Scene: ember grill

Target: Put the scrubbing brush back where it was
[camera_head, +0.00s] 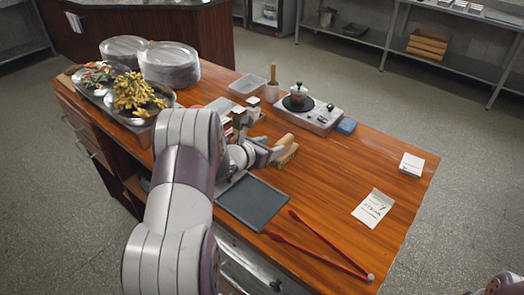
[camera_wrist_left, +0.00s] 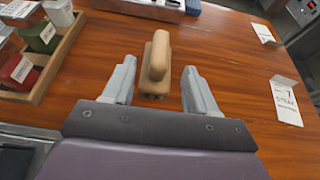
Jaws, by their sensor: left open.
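The scrubbing brush (camera_head: 287,150) is a light wooden block with a raised wooden grip. It rests on the wooden counter (camera_head: 350,165) near its middle, partly hidden by my left gripper in the head view. In the left wrist view the brush (camera_wrist_left: 156,65) sits between and slightly beyond the fingertips, with a gap on each side. My left gripper (camera_head: 268,154) is open and empty; its two grey fingers (camera_wrist_left: 157,80) point at the brush. My right gripper is not in view.
A dark tray (camera_head: 254,203) and red tongs (camera_head: 310,251) lie near the front edge. A burner (camera_head: 318,119) with a moka pot (camera_head: 298,93) and a blue sponge (camera_head: 346,126) are behind. A wooden box of labelled tins (camera_wrist_left: 36,70) stands left.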

